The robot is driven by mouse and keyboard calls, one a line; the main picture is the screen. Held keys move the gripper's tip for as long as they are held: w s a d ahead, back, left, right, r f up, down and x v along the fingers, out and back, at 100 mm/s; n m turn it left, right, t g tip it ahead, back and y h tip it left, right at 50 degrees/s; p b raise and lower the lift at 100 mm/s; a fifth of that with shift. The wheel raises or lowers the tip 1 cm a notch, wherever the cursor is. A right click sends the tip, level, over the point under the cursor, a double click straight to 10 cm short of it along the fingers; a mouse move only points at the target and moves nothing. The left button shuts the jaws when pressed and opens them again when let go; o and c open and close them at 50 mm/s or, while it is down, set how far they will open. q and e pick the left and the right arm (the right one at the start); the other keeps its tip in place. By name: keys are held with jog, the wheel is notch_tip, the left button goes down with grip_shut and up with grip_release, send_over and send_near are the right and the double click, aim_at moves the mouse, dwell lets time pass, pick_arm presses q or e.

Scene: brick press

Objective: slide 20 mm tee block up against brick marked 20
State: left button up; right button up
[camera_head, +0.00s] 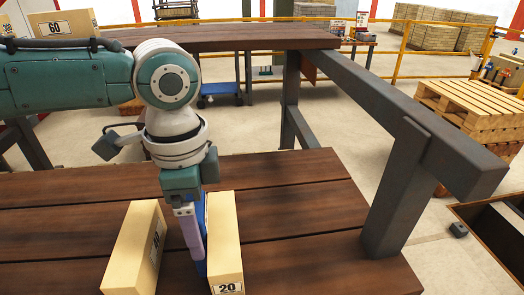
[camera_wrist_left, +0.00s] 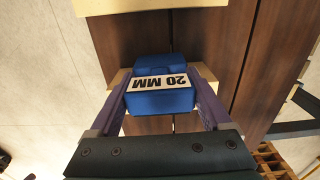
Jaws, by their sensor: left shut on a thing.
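The blue tee block (camera_wrist_left: 162,103) shows in the left wrist view with a white label reading 20 MM. My left gripper (camera_head: 193,250) is shut on it, with a purple finger on each side of the block in the wrist view. In the head view only part of the blue block (camera_head: 204,235) shows beside the finger. The tan brick marked 20 (camera_head: 225,240) stands on the brown plank table, just right of the gripper and block. I cannot tell whether block and brick touch. My right gripper is not in view.
Another tan brick (camera_head: 138,250) stands left of the gripper, its mark hard to read. The plank table (camera_head: 300,220) is bare to the right, up to a dark post (camera_head: 400,195). A brick marked 60 (camera_head: 60,24) sits on the far bench.

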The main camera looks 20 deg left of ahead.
pick_arm(q)
jog(key=shift+f, duration=0.15)
jog(key=o, duration=1.2)
